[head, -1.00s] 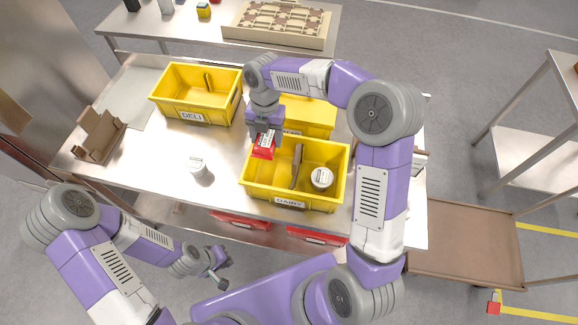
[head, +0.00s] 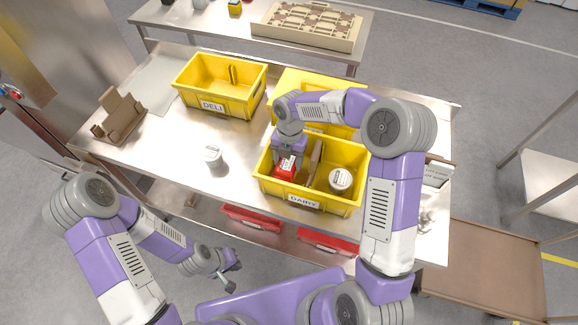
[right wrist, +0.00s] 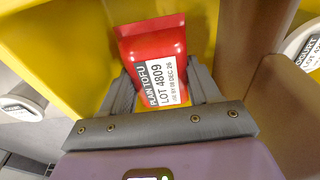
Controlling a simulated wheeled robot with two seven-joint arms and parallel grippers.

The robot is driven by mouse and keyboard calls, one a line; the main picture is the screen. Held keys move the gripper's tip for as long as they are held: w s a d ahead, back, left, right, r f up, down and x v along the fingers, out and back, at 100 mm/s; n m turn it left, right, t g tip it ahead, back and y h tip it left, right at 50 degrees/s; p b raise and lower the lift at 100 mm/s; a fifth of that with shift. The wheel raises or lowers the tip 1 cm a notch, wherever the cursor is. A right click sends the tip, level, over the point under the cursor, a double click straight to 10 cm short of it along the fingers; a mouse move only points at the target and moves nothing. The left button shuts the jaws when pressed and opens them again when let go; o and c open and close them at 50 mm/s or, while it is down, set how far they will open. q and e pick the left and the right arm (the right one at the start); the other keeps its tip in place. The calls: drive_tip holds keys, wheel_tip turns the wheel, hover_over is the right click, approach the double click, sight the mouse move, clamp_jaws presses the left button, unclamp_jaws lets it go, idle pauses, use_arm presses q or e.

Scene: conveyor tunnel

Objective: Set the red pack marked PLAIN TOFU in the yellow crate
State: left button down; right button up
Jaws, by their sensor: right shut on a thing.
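The red pack (head: 285,171), marked PLAIN TOFU in the right wrist view (right wrist: 158,55), is held in my right gripper (head: 287,160). In the wrist view this gripper (right wrist: 165,88) is shut on the pack, a finger on each side. The pack is inside the left compartment of the yellow crate (head: 303,200) labelled DAIRY, left of its brown divider (head: 314,164). I cannot tell whether it touches the crate floor. My left gripper (head: 231,278) hangs empty in front of the table; its jaw opening is too small to judge.
A white tub (head: 340,180) stands in the DAIRY crate's right compartment. Another white tub (head: 213,157) stands on the table (head: 165,165). A yellow DELI crate (head: 212,105) stands at back left; another yellow crate (head: 292,82) is behind DAIRY. A brown cardboard holder (head: 119,121) is at left.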

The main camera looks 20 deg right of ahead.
sight(288, 166)
drive_tip(key=shift+f, duration=1.5)
drive_tip(key=shift+f, duration=0.1)
drive_tip(key=o, duration=1.1)
drive_tip(key=shift+f, duration=0.1)
drive_tip(key=shift+c, duration=0.2)
drive_tip(key=r, duration=0.4)
drive_tip(key=r+p, duration=0.1)
drive_tip(key=r, duration=0.3)
drive_tip(key=w+r, duration=0.1)
drive_tip(key=r, duration=0.3)
drive_tip(key=shift+w+d+r+p, duration=0.1)
drive_tip(key=shift+d+r+p, duration=0.05)
drive_tip(key=shift+d+p, duration=0.25)
drive_tip(key=shift+r, duration=0.1)
